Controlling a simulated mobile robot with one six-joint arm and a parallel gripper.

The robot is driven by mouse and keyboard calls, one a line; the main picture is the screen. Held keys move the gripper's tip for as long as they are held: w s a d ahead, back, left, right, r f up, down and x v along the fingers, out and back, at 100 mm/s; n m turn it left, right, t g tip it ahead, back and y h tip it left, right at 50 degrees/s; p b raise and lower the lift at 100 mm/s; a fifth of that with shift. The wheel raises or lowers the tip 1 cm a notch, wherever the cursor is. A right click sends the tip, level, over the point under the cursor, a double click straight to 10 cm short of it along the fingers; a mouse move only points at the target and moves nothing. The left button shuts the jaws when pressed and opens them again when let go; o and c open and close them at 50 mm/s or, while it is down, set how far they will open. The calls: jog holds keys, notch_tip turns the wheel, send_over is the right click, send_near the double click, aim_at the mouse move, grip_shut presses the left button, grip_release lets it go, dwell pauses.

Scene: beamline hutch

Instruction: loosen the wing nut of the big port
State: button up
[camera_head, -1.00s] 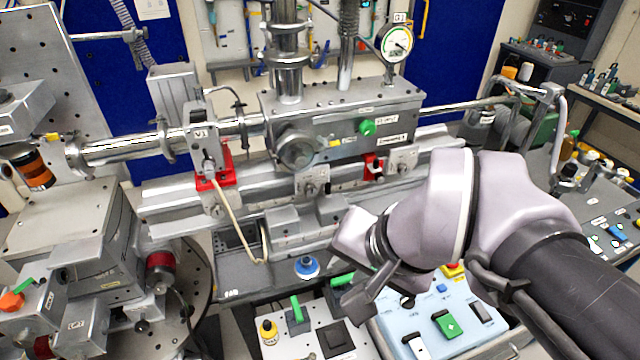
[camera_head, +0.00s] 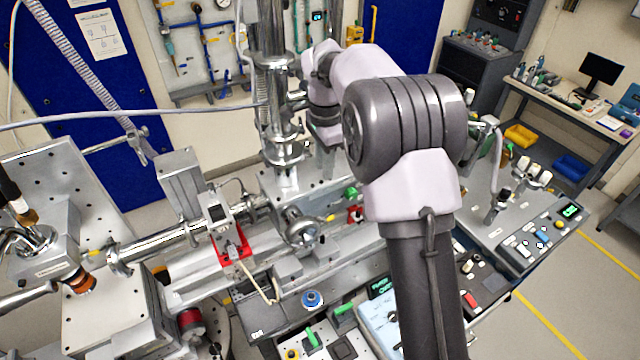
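The silver chamber (camera_head: 275,185) stands on the rail in the middle, partly behind my arm. A round metal port with a domed cover (camera_head: 302,230) is on its front face. It looks like the big port, but I cannot make out a wing nut on it. My arm rises from the bottom right, bends at the top and its wrist hangs behind the chamber's front, above and right of the port. My gripper's fingers do not show; the arm hides that end. I see nothing held.
A vertical metal column (camera_head: 280,120) rises from the chamber, close left of my wrist. A red clamp bracket (camera_head: 232,246) sits left of the port. A blue knob (camera_head: 312,299) and a control panel (camera_head: 380,318) are in front. Floor is clear at right.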

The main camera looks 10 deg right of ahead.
aim_at(323, 218)
notch_tip(323, 218, down, 17)
jog(key=shift+s+d+f+p, duration=0.1)
jog(key=shift+s+d+p, duration=0.05)
jog(key=shift+p, duration=0.6)
grip_shut()
dwell(0.9)
